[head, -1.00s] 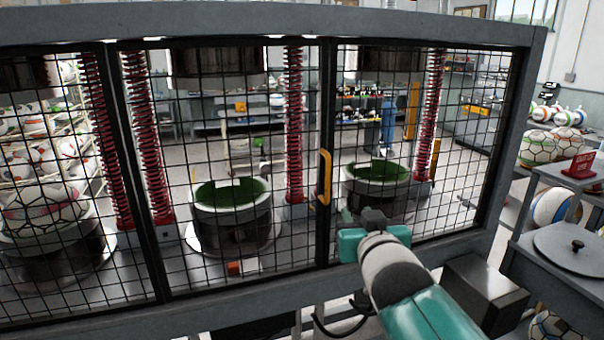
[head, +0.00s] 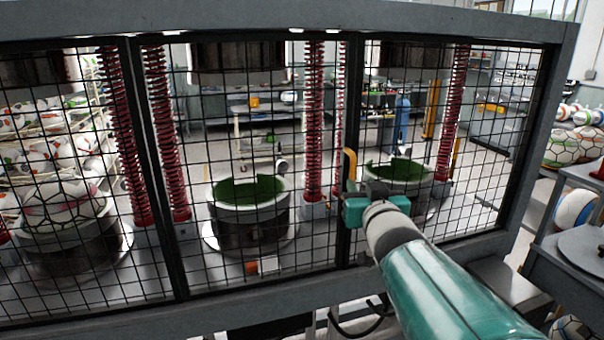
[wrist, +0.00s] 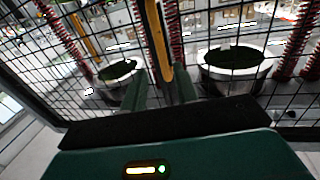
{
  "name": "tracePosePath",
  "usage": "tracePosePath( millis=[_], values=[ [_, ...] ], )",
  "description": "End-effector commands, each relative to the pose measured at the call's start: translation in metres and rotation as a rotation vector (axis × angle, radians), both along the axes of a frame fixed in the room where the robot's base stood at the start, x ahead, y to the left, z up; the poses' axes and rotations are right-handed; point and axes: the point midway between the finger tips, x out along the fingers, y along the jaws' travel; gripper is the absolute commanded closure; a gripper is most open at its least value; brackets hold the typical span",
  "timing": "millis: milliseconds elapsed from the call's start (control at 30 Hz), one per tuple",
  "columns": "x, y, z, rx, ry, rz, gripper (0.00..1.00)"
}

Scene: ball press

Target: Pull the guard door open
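The guard door is a black mesh panel in a dark frame (head: 345,100) on the grey press front. Its yellow handle (head: 349,165) is an upright bar on the frame post. My gripper (head: 356,192) is at the handle's lower part in the head view and hides its lower end. In the wrist view, the two green fingers of my gripper (wrist: 159,92) stand apart, with the lower end of the handle (wrist: 165,60) showing between or just beyond them. I cannot tell whether either finger touches it. The door looks closed, its mesh in line with the neighbouring panels.
Behind the mesh are green-lined moulds (head: 248,200), red springs (head: 165,130) and a patterned ball (head: 58,205) at left. A grey table (head: 580,248) stands at the right. The grey lower beam (head: 230,305) runs below the panels.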

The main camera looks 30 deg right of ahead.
Motion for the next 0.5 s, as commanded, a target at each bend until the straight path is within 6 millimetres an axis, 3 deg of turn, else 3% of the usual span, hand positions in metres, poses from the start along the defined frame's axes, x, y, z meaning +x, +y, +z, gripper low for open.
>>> tracePosePath(
  millis=[300,500],
  values=[
    [0.047,-0.021,-0.002,0.002,0.004,0.003,0.7],
    [0.061,-0.028,-0.001,0.001,0.002,0.002,0.7]
  ],
)
